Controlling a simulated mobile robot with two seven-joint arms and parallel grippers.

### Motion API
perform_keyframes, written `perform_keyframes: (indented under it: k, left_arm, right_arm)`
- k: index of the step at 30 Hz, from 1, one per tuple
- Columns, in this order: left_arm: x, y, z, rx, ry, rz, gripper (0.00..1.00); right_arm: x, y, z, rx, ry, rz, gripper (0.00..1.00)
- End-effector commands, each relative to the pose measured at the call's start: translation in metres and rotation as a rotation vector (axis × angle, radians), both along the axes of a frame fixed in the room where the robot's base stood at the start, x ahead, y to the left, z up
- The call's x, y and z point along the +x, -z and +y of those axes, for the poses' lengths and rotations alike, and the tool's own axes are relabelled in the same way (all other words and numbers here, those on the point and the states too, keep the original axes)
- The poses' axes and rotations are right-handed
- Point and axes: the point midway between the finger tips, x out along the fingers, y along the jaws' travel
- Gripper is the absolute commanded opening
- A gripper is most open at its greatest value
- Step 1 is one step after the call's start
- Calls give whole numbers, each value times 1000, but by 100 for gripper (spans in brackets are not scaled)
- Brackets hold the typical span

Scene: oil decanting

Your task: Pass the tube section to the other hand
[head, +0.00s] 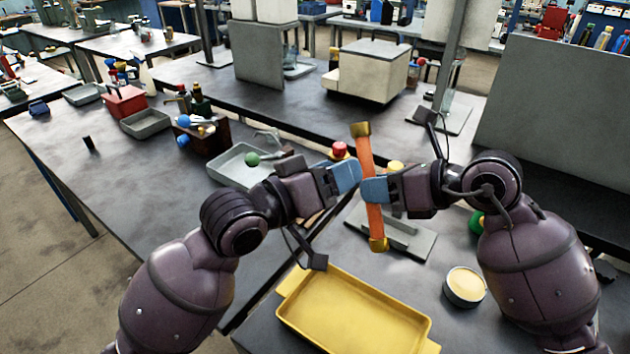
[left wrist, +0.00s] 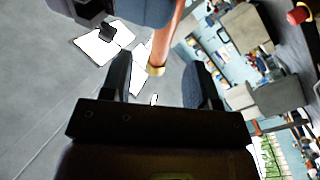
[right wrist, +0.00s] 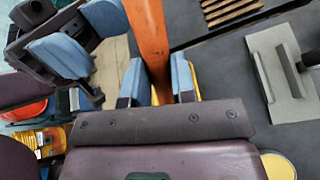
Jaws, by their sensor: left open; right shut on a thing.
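The tube section (head: 368,185) is an orange tube with brass ends, held nearly upright above the table. My right gripper (head: 376,190) is shut on it around its middle. In the right wrist view the tube section (right wrist: 148,38) passes between the blue fingers of my right gripper (right wrist: 160,82). My left gripper (head: 350,176) is open, close to the tube's left side.
A yellow tray (head: 352,312) lies on the table below the grippers. A round tin (head: 465,287) stands to its right, and a grey metal stand (head: 412,240) lies behind. A grey tray (head: 238,168) and a red box (head: 125,103) are on the left table.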

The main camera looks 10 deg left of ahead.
Motion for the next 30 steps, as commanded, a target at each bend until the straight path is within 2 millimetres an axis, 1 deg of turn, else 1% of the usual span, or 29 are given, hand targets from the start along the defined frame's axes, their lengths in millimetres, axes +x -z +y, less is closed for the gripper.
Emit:
perform_keyframes:
  k: [1,6,12,18,26,29,30]
  left_arm:
    - [6,-1,-7,-3,1,0,55]
    - [25,-1,-25,-1,0,-1,55]
    - [41,0,-41,-1,-1,0,55]
    - [48,0,-48,0,-1,-1,55]
    - [49,0,-49,1,-1,0,55]
    - [49,0,-49,0,-1,-1,43]
    - [49,0,-49,0,-1,-1,36]
  right_arm:
    - [0,0,0,0,0,-1,0]
    - [0,0,0,0,0,-1,0]
    - [0,0,0,0,0,-1,0]
    - [0,0,0,0,0,-1,0]
    - [0,0,0,0,0,-1,0]
    - [0,0,0,0,0,-1,0]
    - [0,0,0,0,0,-1,0]
